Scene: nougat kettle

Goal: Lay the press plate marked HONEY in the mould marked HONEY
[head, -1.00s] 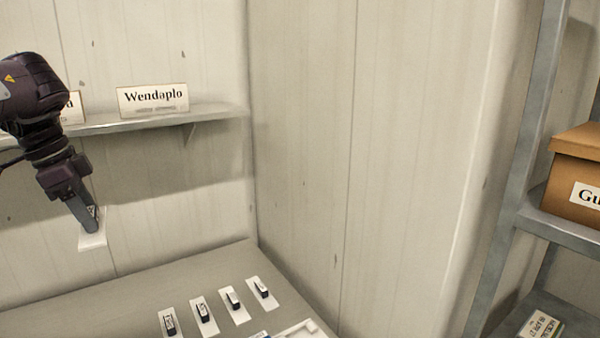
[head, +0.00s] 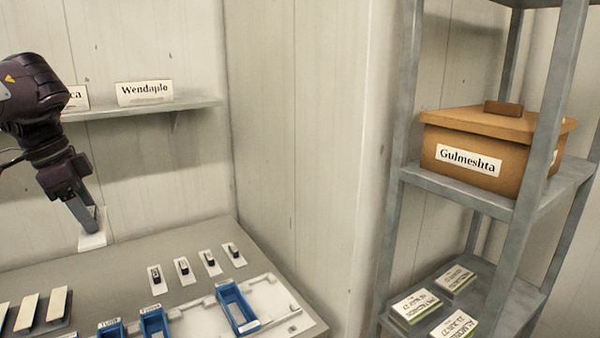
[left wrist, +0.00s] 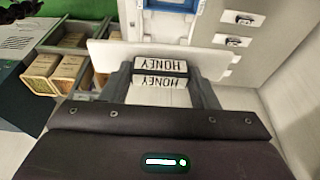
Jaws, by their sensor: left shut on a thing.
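My left gripper (head: 92,222) is shut on the handle of a white press plate (head: 92,241), held up in front of the back wall. In the left wrist view the handle between the fingers reads HONEY (left wrist: 160,65), and the white plate (left wrist: 108,52) spreads out beyond them. Blue moulds stand on the bench: one at the right (head: 237,308), one in the middle (head: 154,322) and one at the left (head: 112,329), cut by the frame edge. Their labels are too small to read, so I cannot tell which is HONEY. My right gripper is out of view.
Several white plates with dark handles (head: 183,268) lie in a row on the grey bench (head: 130,268). Cream bars (head: 26,312) lie at the left. A wall shelf (head: 150,107) runs behind my left arm. A metal rack (head: 470,195) with a Gulmeshta box (head: 490,140) stands right.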

